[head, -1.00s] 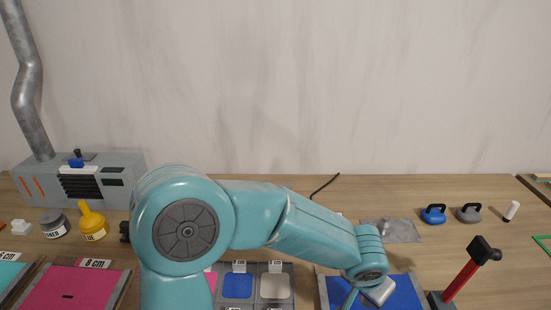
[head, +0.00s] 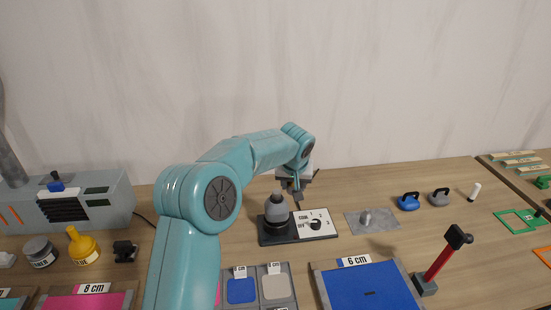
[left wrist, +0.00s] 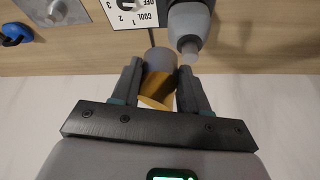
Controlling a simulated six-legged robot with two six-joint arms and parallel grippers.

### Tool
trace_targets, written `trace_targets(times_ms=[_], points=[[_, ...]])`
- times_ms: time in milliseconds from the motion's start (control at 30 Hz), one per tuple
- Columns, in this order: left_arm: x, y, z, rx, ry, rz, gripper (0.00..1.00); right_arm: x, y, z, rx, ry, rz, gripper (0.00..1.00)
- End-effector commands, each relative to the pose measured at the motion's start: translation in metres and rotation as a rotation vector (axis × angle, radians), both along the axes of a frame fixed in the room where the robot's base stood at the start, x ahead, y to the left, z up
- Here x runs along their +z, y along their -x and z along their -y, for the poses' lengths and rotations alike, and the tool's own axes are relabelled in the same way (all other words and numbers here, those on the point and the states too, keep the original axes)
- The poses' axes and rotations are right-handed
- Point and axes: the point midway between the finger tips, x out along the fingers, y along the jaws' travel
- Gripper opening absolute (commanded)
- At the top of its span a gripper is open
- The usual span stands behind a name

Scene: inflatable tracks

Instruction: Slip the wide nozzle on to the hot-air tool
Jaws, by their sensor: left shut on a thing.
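The hot-air tool (head: 277,213) stands upright, nozzle end up, on a black base with a white dial panel (head: 318,224). It also shows in the left wrist view (left wrist: 188,22), with its pale tip toward my gripper. My left gripper (head: 297,192) is just right of the tool's top and a little above the panel. In the left wrist view my left gripper (left wrist: 161,68) is shut on the wide nozzle (left wrist: 157,84), a short cylinder, gold and grey. The nozzle is beside the tool's tip, apart from it. My right gripper is out of view.
A grey metal sheet with a raised knob (head: 372,220) lies right of the panel. Beyond it are blue (head: 409,202) and grey (head: 439,198) handled blocks. A grey machine (head: 72,199) stands at left.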

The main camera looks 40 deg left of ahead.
Motion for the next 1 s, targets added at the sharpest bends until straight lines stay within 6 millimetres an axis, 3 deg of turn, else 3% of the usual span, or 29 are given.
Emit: trace_targets(times_ms=[100, 300, 567, 1000], points=[[0.015, -0.002, -0.036, 0.079, -0.002, 0.005, 0.14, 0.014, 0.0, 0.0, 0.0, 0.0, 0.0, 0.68], [0.021, 0.0, -0.063, 0.14, -0.001, 0.01, 0.14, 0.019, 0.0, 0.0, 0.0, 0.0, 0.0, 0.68], [0.012, 0.002, -0.068, 0.146, 0.0, 0.01, 0.14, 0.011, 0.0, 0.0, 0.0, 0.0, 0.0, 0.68], [-0.024, 0.002, -0.068, 0.144, -0.002, 0.01, 0.14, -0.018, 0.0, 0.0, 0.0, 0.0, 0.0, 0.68]])
